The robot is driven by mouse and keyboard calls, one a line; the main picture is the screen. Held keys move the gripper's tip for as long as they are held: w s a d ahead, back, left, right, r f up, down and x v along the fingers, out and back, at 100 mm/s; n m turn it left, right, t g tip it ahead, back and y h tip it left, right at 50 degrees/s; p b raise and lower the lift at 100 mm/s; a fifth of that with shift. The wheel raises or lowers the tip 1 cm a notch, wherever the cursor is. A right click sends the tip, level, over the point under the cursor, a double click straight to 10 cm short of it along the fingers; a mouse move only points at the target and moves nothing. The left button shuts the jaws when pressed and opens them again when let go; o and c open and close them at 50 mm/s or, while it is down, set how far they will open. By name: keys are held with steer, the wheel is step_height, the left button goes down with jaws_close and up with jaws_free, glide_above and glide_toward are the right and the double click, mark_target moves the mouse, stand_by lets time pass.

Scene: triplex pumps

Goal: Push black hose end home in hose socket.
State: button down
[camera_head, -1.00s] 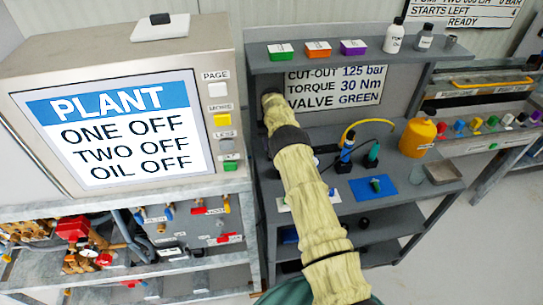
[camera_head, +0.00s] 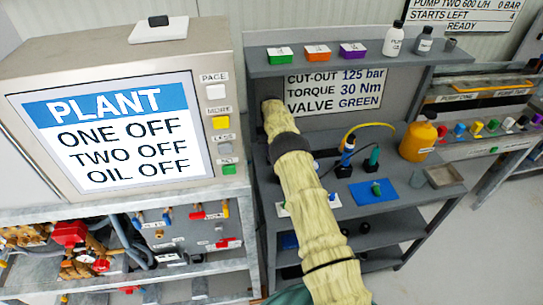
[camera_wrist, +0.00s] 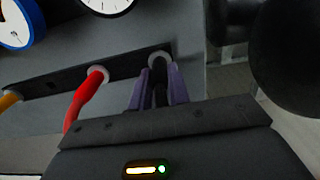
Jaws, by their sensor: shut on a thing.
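In the wrist view my gripper (camera_wrist: 159,80) has two purple fingers shut on a dark piece between them, the black hose end (camera_wrist: 158,98). The fingertips are close in front of a pale round ring, the hose socket (camera_wrist: 160,59), in a dark strip. The fingers hide how far the hose end sits in the socket. A red hose (camera_wrist: 82,98) sits in the neighbouring socket to the left. In the head view my arm reaches to the left end of the grey bench, and my gripper is hidden there.
In the wrist view, gauges (camera_wrist: 16,24) are at the upper left, a yellow hose (camera_wrist: 10,99) at the left edge and a large dark rounded body (camera_wrist: 290,58) close on the right. In the head view, a yellow bottle (camera_head: 418,141) and blue mat (camera_head: 373,191) are right of my arm.

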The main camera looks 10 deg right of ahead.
steer(key=shift+r+p, duration=1.15)
steer(key=shift+r, duration=1.7)
steer(key=shift+s, duration=0.1)
steer(key=s+r, duration=0.1)
steer(key=s, duration=0.1)
steer(key=s+r+m, duration=0.1)
steer(key=s, duration=0.2)
steer(key=s+m, duration=0.1)
steer(key=s, duration=0.1)
steer(key=shift+s+d+r, duration=0.15)
steer(key=shift+s+r, duration=0.1)
steer(key=shift+r, duration=0.15)
steer(key=s+r+m, duration=0.1)
steer(key=s+r, duration=0.1)
steer(key=s, duration=1)
